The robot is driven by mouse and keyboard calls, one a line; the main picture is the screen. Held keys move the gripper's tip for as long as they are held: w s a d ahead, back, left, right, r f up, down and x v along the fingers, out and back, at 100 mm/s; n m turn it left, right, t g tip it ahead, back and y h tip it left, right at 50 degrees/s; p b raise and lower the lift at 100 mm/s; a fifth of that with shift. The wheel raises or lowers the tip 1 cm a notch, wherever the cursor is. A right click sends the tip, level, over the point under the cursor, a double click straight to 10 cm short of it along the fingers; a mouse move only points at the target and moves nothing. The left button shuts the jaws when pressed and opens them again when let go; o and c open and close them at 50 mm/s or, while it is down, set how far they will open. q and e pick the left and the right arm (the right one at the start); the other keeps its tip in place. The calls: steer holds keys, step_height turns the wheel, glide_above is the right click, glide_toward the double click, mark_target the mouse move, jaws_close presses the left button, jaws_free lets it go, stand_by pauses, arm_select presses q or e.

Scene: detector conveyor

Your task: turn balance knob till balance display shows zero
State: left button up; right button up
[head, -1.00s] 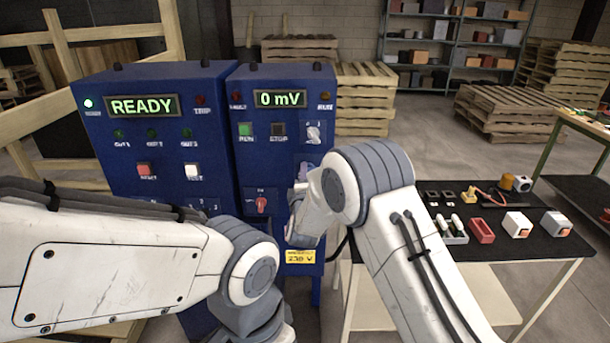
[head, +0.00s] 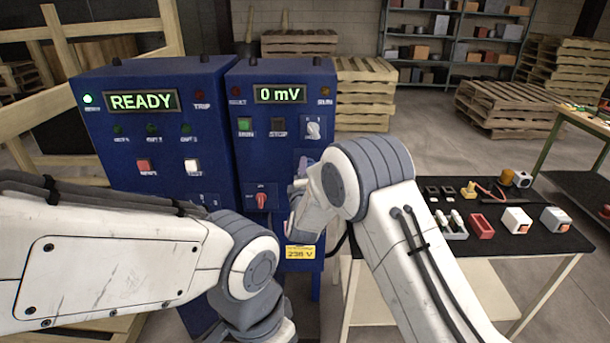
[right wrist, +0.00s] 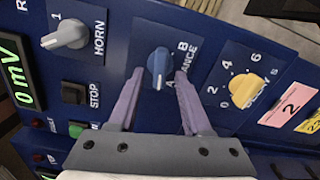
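The balance display (head: 279,95) on the right-hand blue cabinet reads 0 mV. It also shows at the left edge of the right wrist view (right wrist: 16,75). The balance knob (right wrist: 160,68) is blue with a pale pointer line, between the marks A and B. It is hidden behind my right arm in the head view. My right gripper (right wrist: 160,74) is open, with its two purple fingers on either side of the knob and gaps visible between them and it. In the head view the right gripper (head: 298,188) is mostly covered by its wrist. My left gripper is out of view.
The horn switch (right wrist: 68,34), stop button (right wrist: 73,93) and a yellow knob (right wrist: 243,92) lie close around the balance knob. The left cabinet's display (head: 143,101) reads READY. A black-topped table (head: 545,258) with small parts stands at the right.

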steer(key=s+b, duration=0.3)
steer(key=s, duration=0.7)
steer(key=shift+s, duration=0.2)
